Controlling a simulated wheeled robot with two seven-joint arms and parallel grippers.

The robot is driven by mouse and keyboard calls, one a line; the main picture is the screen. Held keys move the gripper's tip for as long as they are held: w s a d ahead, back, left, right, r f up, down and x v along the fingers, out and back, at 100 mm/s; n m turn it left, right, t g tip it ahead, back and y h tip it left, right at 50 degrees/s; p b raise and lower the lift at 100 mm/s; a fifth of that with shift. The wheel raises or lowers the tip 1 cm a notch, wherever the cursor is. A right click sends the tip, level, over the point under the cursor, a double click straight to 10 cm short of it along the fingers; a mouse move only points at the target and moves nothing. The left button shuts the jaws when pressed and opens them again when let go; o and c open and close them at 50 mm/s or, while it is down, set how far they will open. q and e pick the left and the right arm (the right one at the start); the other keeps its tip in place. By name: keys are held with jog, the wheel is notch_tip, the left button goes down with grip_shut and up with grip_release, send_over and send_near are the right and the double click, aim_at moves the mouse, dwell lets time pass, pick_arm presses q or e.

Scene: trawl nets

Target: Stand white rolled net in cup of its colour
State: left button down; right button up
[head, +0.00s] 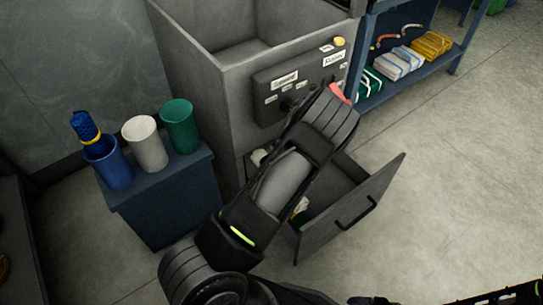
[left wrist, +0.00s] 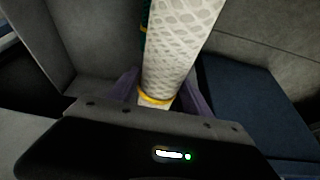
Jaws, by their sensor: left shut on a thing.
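The white rolled net (left wrist: 180,40) has a net-patterned surface and a yellow band near its lower end in the left wrist view. My left gripper (left wrist: 157,92) is shut on it near that band. In the head view my left arm hides the gripper and most of the net; a small pale patch (head: 258,157) shows beside the arm, and I cannot tell if it is the net. The white cup (head: 148,150) stands upright between the blue cup (head: 112,170) and the green cup (head: 180,125).
The cups stand on a dark blue stand (head: 170,215). A blue rolled net (head: 85,126) stands in the blue cup. An open drawer (head: 345,220) juts out below a grey tub (head: 222,75). A blue shelf (head: 440,65) at upper right holds several bundles. Floor at right is clear.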

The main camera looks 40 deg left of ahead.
pick_arm(q)
jog(key=shift+s, duration=0.15)
jog(key=shift+d+f+m, duration=0.1)
jog(key=shift+m, duration=0.4)
jog(key=shift+s+d+m+t+h, duration=0.15)
jog(key=shift+s+m+t+h, duration=0.2)
jog(key=shift+s+m, duration=0.25)
jog(key=shift+s+d+m+t, duration=0.15)
jog(key=shift+m+t, duration=0.1)
jog(key=shift+m, duration=0.15)
jog(key=w+d+r+m+h+b, duration=0.1)
jog(key=w+d+r+m+b, duration=0.2)
jog(key=d+r, duration=0.3)
jog(key=w+d+r+m+t+h+b, duration=0.1)
jog(key=w+d+r+m+b, duration=0.2)
jog(key=d+r, duration=0.4)
jog(key=w+d+r+m+t+h+b, duration=0.1)
jog(key=w+d+r+m+b, duration=0.3)
jog(key=d+r, duration=0.3)
jog(key=shift+w+d+r+m+h, duration=0.25)
jog(key=shift+w+d+m+h, duration=0.1)
jog(key=shift+w+d+m, duration=0.35)
pick_arm(e)
notch_tip(320, 180, down, 10)
jog(key=w+d, duration=0.1)
jog(key=w, duration=0.1)
jog(key=shift+w+f+t, duration=0.15)
jog(key=shift+w+t, duration=0.15)
